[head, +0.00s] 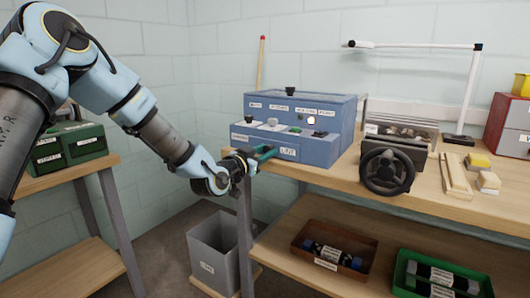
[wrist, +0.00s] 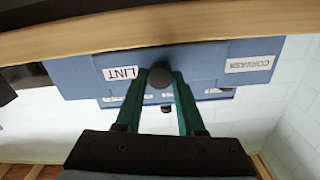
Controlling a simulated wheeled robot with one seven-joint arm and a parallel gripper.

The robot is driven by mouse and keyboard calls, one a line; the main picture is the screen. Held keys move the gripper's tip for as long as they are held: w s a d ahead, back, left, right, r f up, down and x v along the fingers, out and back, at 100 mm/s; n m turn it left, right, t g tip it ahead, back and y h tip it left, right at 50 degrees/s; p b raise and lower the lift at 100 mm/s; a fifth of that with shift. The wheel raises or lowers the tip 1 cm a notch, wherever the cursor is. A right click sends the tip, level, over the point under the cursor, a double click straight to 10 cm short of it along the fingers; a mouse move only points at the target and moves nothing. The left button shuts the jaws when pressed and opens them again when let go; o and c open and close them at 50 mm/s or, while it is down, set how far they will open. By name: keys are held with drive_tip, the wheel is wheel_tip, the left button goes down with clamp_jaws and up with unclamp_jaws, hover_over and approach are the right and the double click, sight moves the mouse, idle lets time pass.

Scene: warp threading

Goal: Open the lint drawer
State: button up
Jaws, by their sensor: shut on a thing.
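The lint drawer is in the low front of the blue machine (head: 300,115) on the workbench, marked by a LINT label (head: 287,152). The wrist view shows this front upside down, with the LINT label (wrist: 120,73) on the left and another label (wrist: 248,64) on the right. A dark round knob (wrist: 160,77) sits between the labels. My gripper (head: 264,152) reaches it from the left in the head view. Its green fingers (wrist: 160,85) are shut on the knob, one on each side. No clear gap shows around the drawer front.
The workbench (head: 440,195) has a black handwheel (head: 387,172) right of the machine. A grey bin (head: 215,250) stands on the left below my gripper. A brown tray (head: 330,255) and a green tray (head: 440,275) lie on the lower shelf. A green box (head: 70,145) stands on the left table.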

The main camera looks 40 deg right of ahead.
clamp_jaws()
idle(0.8)
